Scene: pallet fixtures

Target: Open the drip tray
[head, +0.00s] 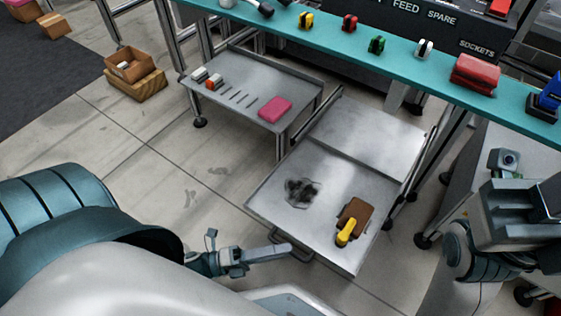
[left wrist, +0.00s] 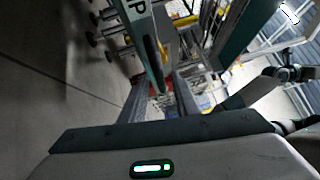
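The drip tray (head: 262,199) is a wide, shallow grey metal tray sticking out low in front of the teal bench, with a dark stain on its floor. A dark bar handle (head: 303,256) runs along its front edge, partly hidden by my left gripper. My left gripper (head: 288,249) reaches the handle from the left, its fingers overlapping it in the head view. I cannot tell whether the fingers are around the handle or how far apart they are. My right arm is at the right edge, away from the tray; its fingers cannot be made out.
A brown block (head: 357,212) and a yellow item (head: 347,233) sit on the tray. A grey side table (head: 235,72) with a pink pad (head: 274,109) stands left of it. The teal bench (head: 395,60) overhangs the back. Floor in front and left is clear.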

